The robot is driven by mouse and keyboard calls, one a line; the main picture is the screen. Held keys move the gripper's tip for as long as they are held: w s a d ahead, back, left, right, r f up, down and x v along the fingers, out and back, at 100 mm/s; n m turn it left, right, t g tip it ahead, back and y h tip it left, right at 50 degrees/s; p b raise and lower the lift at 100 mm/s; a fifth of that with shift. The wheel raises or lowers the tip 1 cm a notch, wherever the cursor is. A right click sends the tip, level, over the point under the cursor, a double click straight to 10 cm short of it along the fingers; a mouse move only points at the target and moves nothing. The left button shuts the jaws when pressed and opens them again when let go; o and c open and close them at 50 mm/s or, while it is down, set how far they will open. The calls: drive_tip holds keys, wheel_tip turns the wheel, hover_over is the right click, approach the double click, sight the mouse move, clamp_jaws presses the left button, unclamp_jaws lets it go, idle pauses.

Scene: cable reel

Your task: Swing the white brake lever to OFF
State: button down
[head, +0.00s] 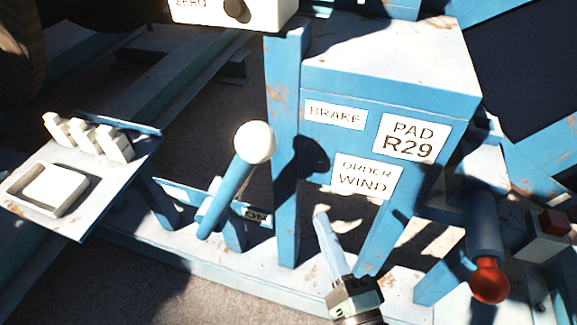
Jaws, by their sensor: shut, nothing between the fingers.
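The brake lever (256,143) has a white ball knob on a blue shaft. It leans up and to the right from a low pivot left of the blue post. A plate (257,215) behind the shaft reads ON at its right end; I can read no OFF marking on it. My gripper (321,217) rises from the bottom edge, right of the lever. Its fingers are shut and empty, pointing up, and appear apart from the lever.
A blue cabinet (388,78) with BRAKE, PAD R29 and ORDER WIND labels stands right of the lever. A red-knobbed lever (489,280) is at lower right. A panel (85,215) with white switches is at left. A ZERO box (215,12) is above.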

drive_tip(key=a+p+x, duration=0.1)
drive_tip(key=p+x, duration=0.1)
drive_tip(key=x, duration=0.4)
drive_tip(key=a+p+x, duration=0.1)
drive_tip(key=p+x, duration=0.1)
drive_tip(key=x, duration=0.4)
drive_tip(key=shift+a+r+p, duration=0.3)
drive_tip(key=shift+a+p, duration=0.05)
drive_tip(key=shift+a, duration=0.15)
drive_tip(key=shift+r, duration=0.1)
